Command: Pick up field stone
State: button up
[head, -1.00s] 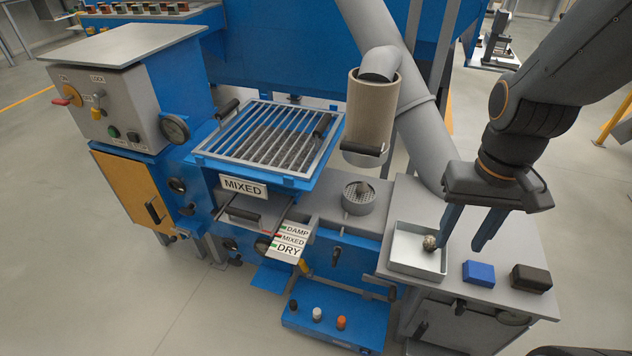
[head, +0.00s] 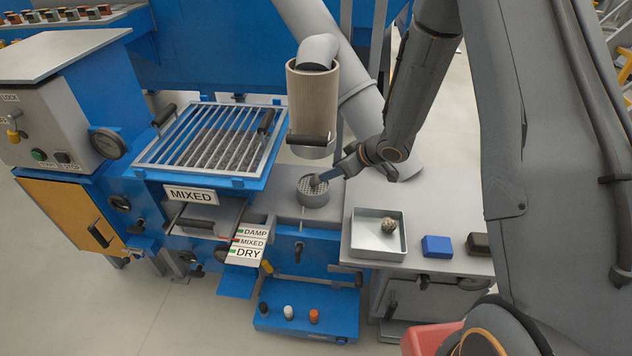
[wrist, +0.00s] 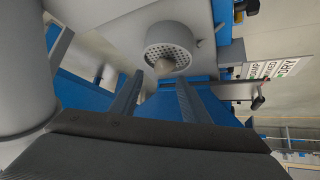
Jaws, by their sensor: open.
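A grey-tan stone (wrist: 164,67) sits in a round perforated cup (wrist: 188,33) in the wrist view. In the head view the cup (head: 314,198) stands on the grey counter, and the stone (head: 314,182) shows small and partly hidden near my fingers. A second, rough speckled lump (head: 388,225) lies in the square metal tray (head: 378,249). I cannot tell for certain which is named the field stone. My gripper (head: 332,175) reaches in from the right, at the cup's rim. In the wrist view its fingers (wrist: 156,97) are apart and empty, with the stone just beyond the gap.
A tan cylinder (head: 313,100) with a dark handle hangs close above the cup. The barred grate (head: 210,140) is to the left. A blue block (head: 436,246) and a dark block (head: 479,243) lie right of the tray. A thick grey pipe rises behind.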

aim_at(316, 178)
jog(key=shift+y, duration=0.4)
jog(key=shift+s+p+x, duration=0.15)
jog(key=shift+p+x, duration=0.05)
jog(key=shift+x, duration=2.05)
jog(key=shift+s+p+x, duration=0.1)
jog(key=shift+p+x, duration=0.05)
jog(key=shift+x, duration=2.1)
jog(key=shift+a, duration=0.15)
jog(key=shift+n, duration=0.3)
jog(key=c, duration=0.9)
